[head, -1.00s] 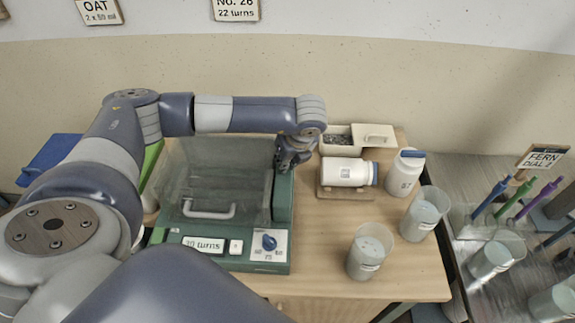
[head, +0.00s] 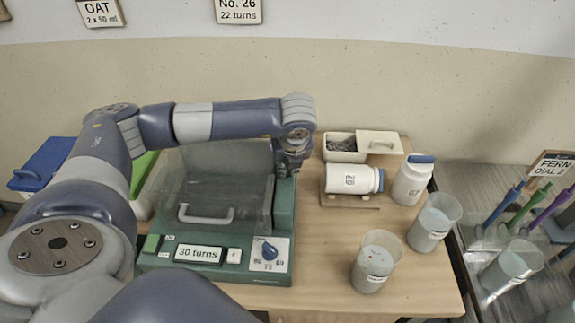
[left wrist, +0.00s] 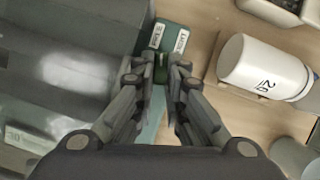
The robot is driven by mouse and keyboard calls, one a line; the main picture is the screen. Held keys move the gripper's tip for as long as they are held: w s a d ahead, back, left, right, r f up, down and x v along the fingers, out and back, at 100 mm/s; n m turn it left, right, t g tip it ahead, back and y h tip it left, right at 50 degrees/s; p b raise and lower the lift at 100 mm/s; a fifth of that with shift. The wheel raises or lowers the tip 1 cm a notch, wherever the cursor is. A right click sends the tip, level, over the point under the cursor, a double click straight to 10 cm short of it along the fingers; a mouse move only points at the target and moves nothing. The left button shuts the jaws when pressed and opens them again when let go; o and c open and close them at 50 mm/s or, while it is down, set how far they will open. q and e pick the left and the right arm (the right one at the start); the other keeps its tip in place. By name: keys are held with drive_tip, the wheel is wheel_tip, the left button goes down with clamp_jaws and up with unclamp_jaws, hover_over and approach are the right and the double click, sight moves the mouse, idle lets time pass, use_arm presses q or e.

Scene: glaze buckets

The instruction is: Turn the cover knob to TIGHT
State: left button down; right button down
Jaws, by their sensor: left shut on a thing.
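A green machine (head: 211,258) with a clear cover (head: 228,190) and a white handle (head: 206,215) stands on the table. The cover lies down over the machine. At its back right a small green knob (left wrist: 160,74) shows in the left wrist view, between two white labels on a green block (left wrist: 168,38); the right label (left wrist: 181,40) seems to read TIGHT, the left one is hard to read. My left gripper (head: 287,168) is shut on the knob from above; its fingertips (left wrist: 160,80) also show in the left wrist view. The knob's exact pointing is unclear. My right gripper is not in view.
The machine's front has a "30 turns" display (head: 198,253) and a blue dial (head: 270,251). A white jar (head: 350,179) lies on its side right of my gripper; another jar (head: 409,183) stands beyond it. Two cups (head: 376,262) (head: 433,222) stand at right.

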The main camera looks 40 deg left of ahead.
use_arm(q)
drive_tip(key=c, duration=1.9)
unclamp_jaws()
drive_tip(key=shift+r, duration=0.1)
